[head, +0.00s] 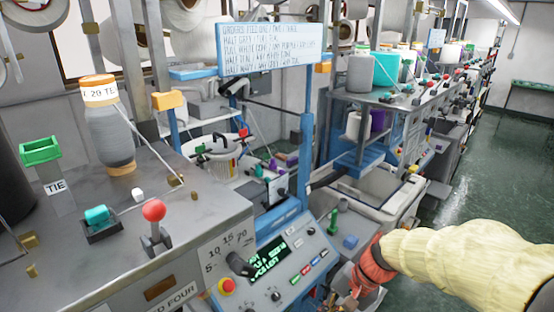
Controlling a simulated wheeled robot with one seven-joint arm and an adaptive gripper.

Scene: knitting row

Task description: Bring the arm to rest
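My arm comes in from the lower right in a cream knitted sleeve (465,262) with an orange-red cuff (375,268). My gripper (352,302) hangs below the cuff at the bottom edge of the head view, over or beside a grey bin by the control panel. It is small and partly cut off, so I cannot tell whether its fingers are open, shut or holding something.
A control panel (272,262) with a green display stands left of my gripper. A metal bench (150,215) holds a grey yarn cone (115,145) and a red-knobbed lever (154,212). A blue block (350,242) lies behind the gripper. Green floor (480,160) is clear at right.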

